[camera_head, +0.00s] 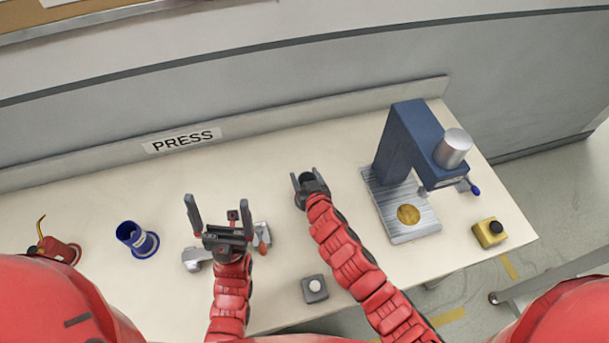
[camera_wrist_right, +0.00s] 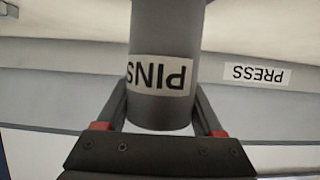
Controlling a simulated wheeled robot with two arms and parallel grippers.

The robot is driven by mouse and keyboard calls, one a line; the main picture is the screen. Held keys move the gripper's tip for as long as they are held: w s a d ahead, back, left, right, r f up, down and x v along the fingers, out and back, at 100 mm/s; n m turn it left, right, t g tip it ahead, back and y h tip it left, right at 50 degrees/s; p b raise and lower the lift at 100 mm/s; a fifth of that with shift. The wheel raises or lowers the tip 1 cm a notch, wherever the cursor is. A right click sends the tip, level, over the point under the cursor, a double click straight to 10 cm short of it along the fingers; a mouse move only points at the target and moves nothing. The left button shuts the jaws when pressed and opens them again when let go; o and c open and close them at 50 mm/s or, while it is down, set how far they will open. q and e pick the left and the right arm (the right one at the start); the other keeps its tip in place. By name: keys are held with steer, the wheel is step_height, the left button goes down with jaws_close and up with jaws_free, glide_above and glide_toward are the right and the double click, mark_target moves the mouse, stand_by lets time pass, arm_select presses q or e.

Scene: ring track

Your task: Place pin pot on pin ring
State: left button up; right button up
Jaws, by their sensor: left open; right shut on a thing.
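My right gripper (camera_head: 310,182) is shut on a dark grey cylindrical pin pot (camera_wrist_right: 165,40). The pot's white label reads PINS and appears upside down in the right wrist view, as does the PRESS sign. In the head view the pot is small and dark between the fingers, around the middle of the bench, and I cannot tell its height above the bench. My left gripper (camera_head: 215,218) is open, with its fingers spread, over a grey metal device. I cannot make out a pin ring in either view.
A blue press (camera_head: 398,140) stands on the right of the bench (camera_head: 270,150). A yellow button box (camera_head: 489,232) is near the right edge. A grey button box (camera_head: 315,289) is in front. A blue cup (camera_head: 133,236) and a red oil can (camera_head: 58,250) stand left. The bench's back middle is clear.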

steer(key=shift+d, duration=0.15)
steer(key=o, duration=0.9)
steer(key=shift+s+d+f, duration=0.1)
steer(key=shift+o, duration=2.2)
